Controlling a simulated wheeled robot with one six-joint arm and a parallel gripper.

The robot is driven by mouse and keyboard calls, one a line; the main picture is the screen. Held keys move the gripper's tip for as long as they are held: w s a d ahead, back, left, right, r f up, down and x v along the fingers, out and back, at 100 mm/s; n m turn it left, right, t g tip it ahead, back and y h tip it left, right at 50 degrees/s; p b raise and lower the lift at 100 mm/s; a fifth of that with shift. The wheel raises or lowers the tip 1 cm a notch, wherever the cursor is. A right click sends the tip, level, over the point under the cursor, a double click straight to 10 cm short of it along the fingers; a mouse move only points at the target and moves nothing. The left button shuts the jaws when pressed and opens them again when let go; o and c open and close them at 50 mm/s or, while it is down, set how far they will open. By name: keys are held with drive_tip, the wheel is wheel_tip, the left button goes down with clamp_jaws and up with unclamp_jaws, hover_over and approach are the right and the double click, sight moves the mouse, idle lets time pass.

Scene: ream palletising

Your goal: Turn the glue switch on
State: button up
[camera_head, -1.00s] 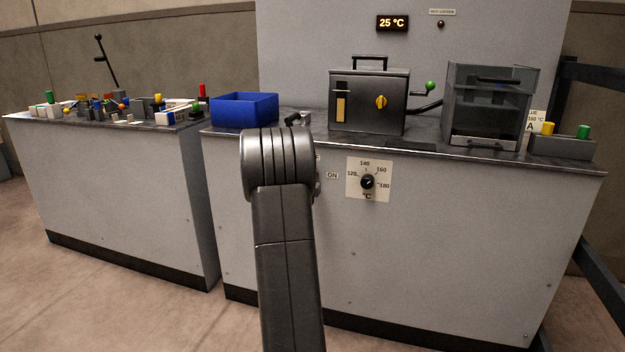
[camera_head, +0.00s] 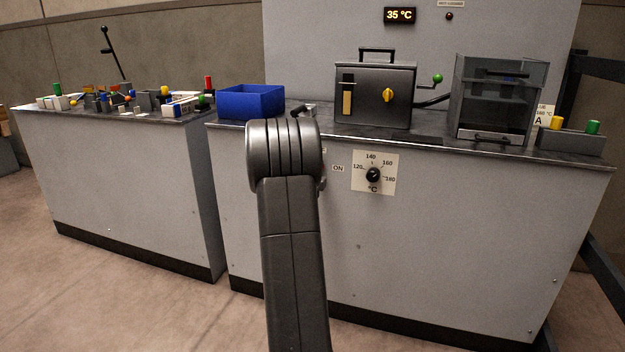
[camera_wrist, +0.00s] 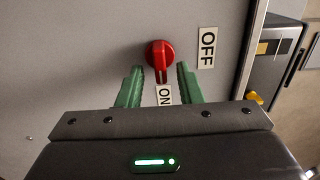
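The red glue switch (camera_wrist: 160,55) shows in the wrist view on a grey panel. Its pointer points down in the picture, at the ON label (camera_wrist: 165,95). The OFF label (camera_wrist: 207,47) is to its right. My gripper (camera_wrist: 160,67) is open, with one green finger on each side of the switch and a gap visible beside it. In the head view my arm hides the switch and my gripper. The ON label (camera_head: 338,168) shows there just right of my arm.
A temperature dial (camera_head: 373,175) is right of the ON label. The display (camera_head: 400,15) reads 35 °C. On the counter stand a blue bin (camera_head: 250,101), a dark box with a yellow knob (camera_head: 375,95) and a grey rack (camera_head: 498,98). Loose parts cover the left table.

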drive_tip(key=p+v, duration=0.2)
drive_tip(key=v, duration=1.1)
drive_tip(key=shift+s, duration=0.1)
drive_tip(key=b+x, duration=0.2)
drive_tip(key=x, duration=1.1)
drive_tip(key=shift+w, duration=0.4)
drive_tip(key=shift+s, duration=0.1)
